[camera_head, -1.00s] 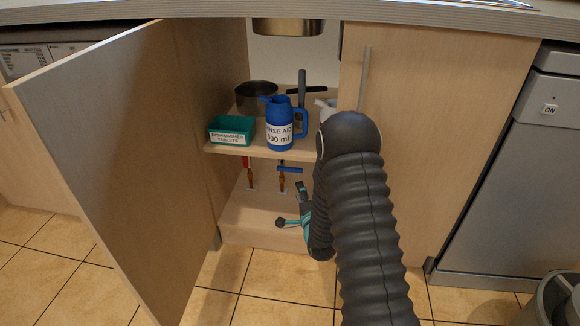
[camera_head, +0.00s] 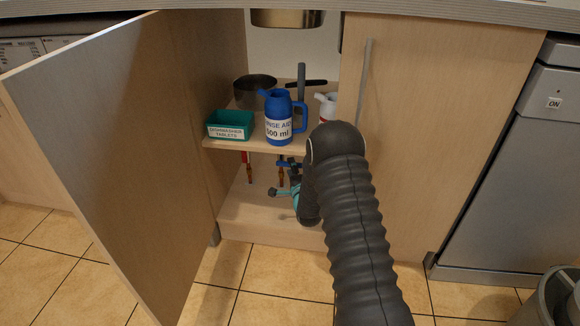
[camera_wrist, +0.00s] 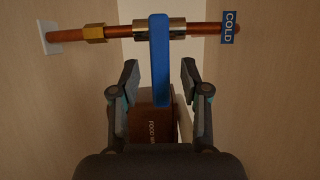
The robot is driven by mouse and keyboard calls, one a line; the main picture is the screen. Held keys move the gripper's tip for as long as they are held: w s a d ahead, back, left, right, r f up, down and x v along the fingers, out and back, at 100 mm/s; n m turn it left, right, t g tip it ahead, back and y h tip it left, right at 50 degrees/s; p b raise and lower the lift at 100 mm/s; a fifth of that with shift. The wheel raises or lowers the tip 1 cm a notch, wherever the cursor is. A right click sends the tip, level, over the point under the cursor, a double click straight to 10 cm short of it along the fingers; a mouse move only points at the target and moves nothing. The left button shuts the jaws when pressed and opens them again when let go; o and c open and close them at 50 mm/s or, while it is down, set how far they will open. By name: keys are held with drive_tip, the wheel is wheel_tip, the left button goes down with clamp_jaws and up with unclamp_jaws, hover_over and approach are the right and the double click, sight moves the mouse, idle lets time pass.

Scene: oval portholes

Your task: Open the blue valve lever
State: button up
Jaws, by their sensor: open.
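The blue valve lever (camera_wrist: 160,62) shows in the wrist view, mounted on a copper pipe (camera_wrist: 195,29) with a brass fitting and a blue "COLD" tag (camera_wrist: 230,27). The lever stands across the pipe in that view. My gripper (camera_wrist: 160,75) is open, with one finger on each side of the lever and a gap on both sides. In the head view the lever (camera_head: 287,163) is under the shelf, partly hidden by my gripper (camera_head: 285,180) and arm.
The shelf (camera_head: 255,149) above holds a green tablets box (camera_head: 230,126), a blue rinse aid jug (camera_head: 278,120) and a pot (camera_head: 255,88). The open cabinet door (camera_head: 110,140) stands left; a closed door (camera_head: 440,130) is right. A brown box (camera_wrist: 150,122) lies beyond my fingers.

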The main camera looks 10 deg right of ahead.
drive_tip(key=shift+w+a, duration=0.1)
drive_tip(key=shift+w, duration=0.95)
clamp_jaws()
drive_tip(key=shift+w, duration=0.1)
